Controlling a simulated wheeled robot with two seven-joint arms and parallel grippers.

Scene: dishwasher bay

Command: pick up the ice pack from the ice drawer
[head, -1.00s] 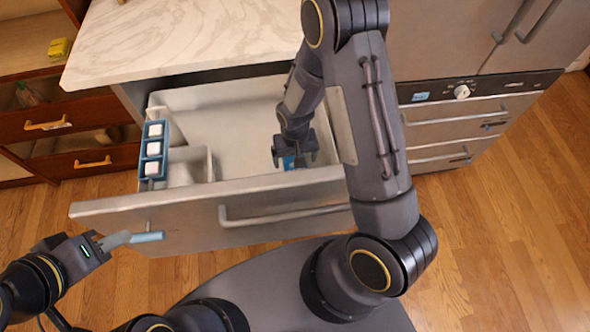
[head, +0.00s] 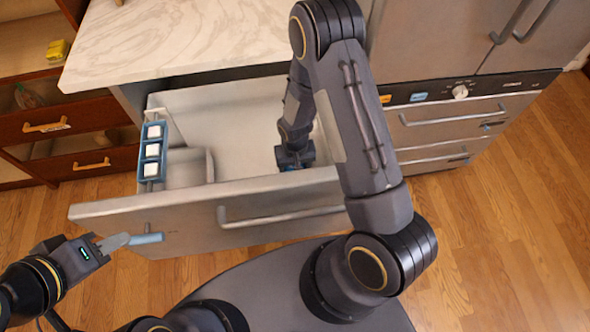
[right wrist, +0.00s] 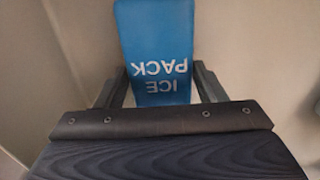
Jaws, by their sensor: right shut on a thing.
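The blue ice pack (right wrist: 155,50) with white lettering stands out in the right wrist view. My right gripper (right wrist: 157,88) has a finger on each side of its lettered end and is shut on it. In the head view the right gripper (head: 294,160) is down inside the open ice drawer (head: 235,115), near its front wall; the pack is mostly hidden there. My left gripper (head: 98,244) is outside the drawer at the lower left, beside a grey and blue tool (head: 145,238). Whether its jaws hold that tool is unclear.
A blue tray (head: 152,165) with white cubes sits at the drawer's left side, beside a small compartment (head: 188,168). The marble counter (head: 190,40) is behind. The drawer's front wall and handle (head: 280,217) stand between my base and the inside.

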